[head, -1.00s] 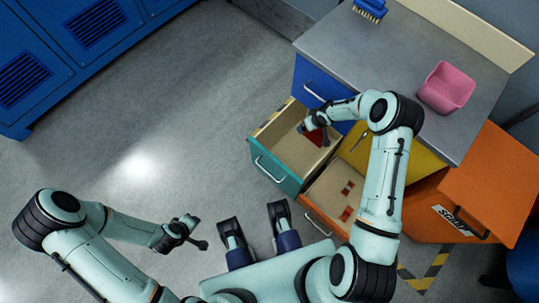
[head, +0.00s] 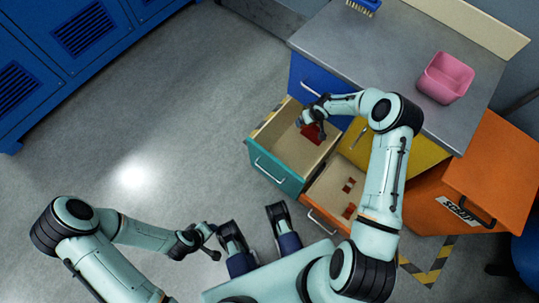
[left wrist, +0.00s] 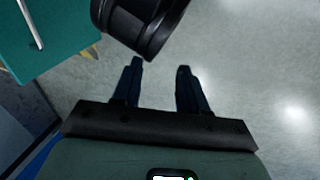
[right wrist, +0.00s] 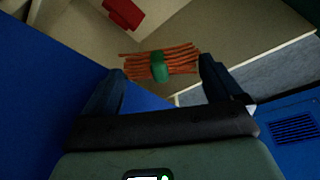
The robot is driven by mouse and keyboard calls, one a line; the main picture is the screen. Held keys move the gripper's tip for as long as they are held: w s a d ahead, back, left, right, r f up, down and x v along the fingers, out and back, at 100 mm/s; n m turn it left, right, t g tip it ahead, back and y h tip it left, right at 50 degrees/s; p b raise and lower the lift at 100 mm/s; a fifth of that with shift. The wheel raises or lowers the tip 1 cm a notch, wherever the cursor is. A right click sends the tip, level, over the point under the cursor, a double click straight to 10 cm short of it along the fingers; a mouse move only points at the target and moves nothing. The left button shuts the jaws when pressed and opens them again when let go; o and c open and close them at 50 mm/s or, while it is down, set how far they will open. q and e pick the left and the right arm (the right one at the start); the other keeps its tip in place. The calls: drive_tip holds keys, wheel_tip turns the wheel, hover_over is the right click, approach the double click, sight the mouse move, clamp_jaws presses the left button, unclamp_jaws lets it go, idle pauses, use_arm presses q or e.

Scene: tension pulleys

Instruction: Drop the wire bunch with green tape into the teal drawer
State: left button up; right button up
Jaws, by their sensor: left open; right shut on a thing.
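The wire bunch with green tape (right wrist: 160,66), orange-red wires with a green band at the middle, is held between the fingertips of my right gripper (right wrist: 159,68). In the head view that gripper (head: 306,124) is over the open teal drawer (head: 279,176), near its back; the bunch cannot be made out there. A red object (head: 315,132) shows in the teal drawer; it also shows in the right wrist view (right wrist: 123,13). My left gripper (head: 211,241) is open and empty above the floor, left of the drawers; its fingers show in the left wrist view (left wrist: 160,66).
An open orange drawer (head: 322,215) with red pieces stands beside the teal one. A blue drawer (head: 318,82) and a yellow front (head: 405,158) are in the grey-topped cabinet. A pink bin (head: 445,78) and a blue brush (head: 365,5) sit on top. Floor at left is clear.

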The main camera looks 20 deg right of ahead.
use_arm(q)
drive_tip(key=shift+w+a+f+t+b, duration=0.15)
drive_tip(key=shift+w+a+f+b, duration=0.1)
drive_tip(key=shift+w+f, duration=0.15)
drive_tip(key=shift+w+a+f+t+b, duration=0.15)
drive_tip(key=shift+w+a+f, duration=0.1)
drive_tip(key=shift+w, duration=0.25)
use_arm(e)
drive_tip(key=shift+f, duration=1.15)
drive_tip(key=shift+a, duration=0.1)
drive_tip(key=o, duration=0.7)
drive_tip(key=shift+s, duration=0.1)
use_arm(q)
drive_tip(key=s+a+f+g+b, duration=0.2)
drive_tip(key=s+f+b, duration=0.3)
drive_tip(key=f, duration=0.3)
drive_tip(key=shift+a+f+n+y+b, duration=0.2)
drive_tip(key=shift+a+n+y+b, duration=0.1)
drive_tip(key=shift+n+b, duration=0.1)
use_arm(e)
drive_tip(key=shift+s+a+r, duration=0.1)
drive_tip(key=shift+s+r, duration=0.7)
drive_tip(key=shift+s, duration=1.45)
drive_tip(key=shift+s+a+r, duration=0.1)
drive_tip(key=shift+s+r, duration=0.7)
drive_tip(key=shift+s, duration=1.45)
drive_tip(key=shift+s+a+r, duration=0.1)
drive_tip(key=shift+s+r, duration=0.7)
drive_tip(key=shift+s, duration=1.45)
